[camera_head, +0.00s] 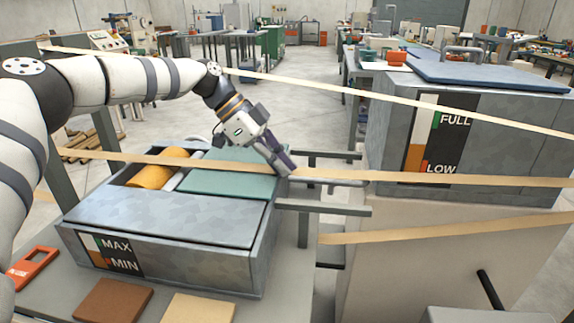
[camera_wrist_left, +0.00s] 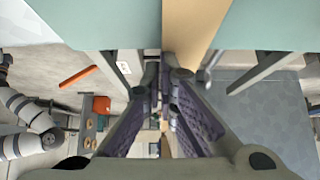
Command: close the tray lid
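The grey metal tray box (camera_head: 175,270) with a MAX/MIN label stands on the table at lower left. A teal panel (camera_head: 228,181), which looks like its lid, lies at the back right. A grey plate (camera_head: 160,217) covers the front, and an orange roller (camera_head: 150,176) shows in the opening at the back left. My left gripper (camera_head: 287,168) points down at the teal panel's right edge; contact cannot be told. In the left wrist view its fingers (camera_wrist_left: 166,76) stand a little apart with nothing visible between them, and the teal panel (camera_wrist_left: 100,22) is ahead. My right gripper is out of view.
Tan bands (camera_head: 400,178) stretch across the scene, one close to my left gripper. Metal bars (camera_head: 325,207) stick out right of the box. A larger FULL/LOW box (camera_head: 520,140) with a blue lid (camera_head: 490,72) stands at right. Brown (camera_head: 113,301) and tan blocks (camera_head: 198,308) lie in front.

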